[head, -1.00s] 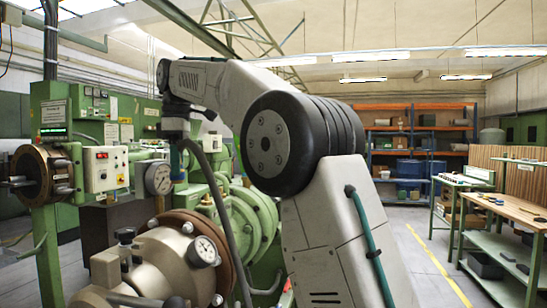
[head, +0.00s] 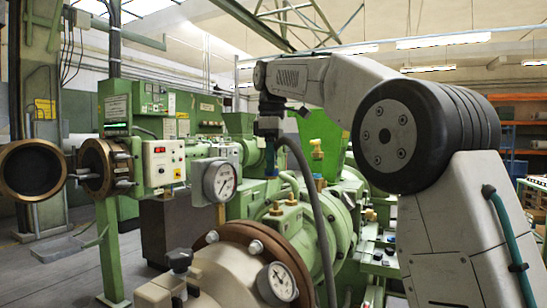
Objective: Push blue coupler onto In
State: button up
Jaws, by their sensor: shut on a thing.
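My gripper (head: 269,138) hangs from the arm's wrist, pointing down over the green extruder. It is small and dark here, shut on the blue coupler (head: 271,165), of which only a narrow blue piece shows below the jaws. A dark hose (head: 318,205) arches from beside the gripper and runs down in front of the machine. Brass fittings (head: 292,196) stand on the green barrel (head: 320,228) below and right of the coupler. I cannot read an In label or tell which fitting bears it. The coupler appears above the fittings, but contact is unclear.
A pressure gauge (head: 220,181) stands close left of the gripper. A second gauge (head: 278,284) and a brown flange (head: 240,240) are in front. A control box (head: 164,163) and open round die head (head: 32,170) are at left. Shelves (head: 525,140) stand far right.

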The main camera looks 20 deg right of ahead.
jog(key=f, duration=0.1)
jog(key=d+f, duration=0.1)
jog(key=shift+f, duration=1.55)
jog(key=shift+d+f, duration=0.1)
jog(key=shift+f, duration=0.05)
jog(key=shift+f, duration=0.35)
jog(key=shift+f, duration=0.35)
dwell(0.6)
jog(key=shift+f, duration=0.35)
dwell(0.4)
jog(key=o, duration=1.2)
jog(key=shift+f, duration=0.1)
jog(key=shift+c, duration=0.2)
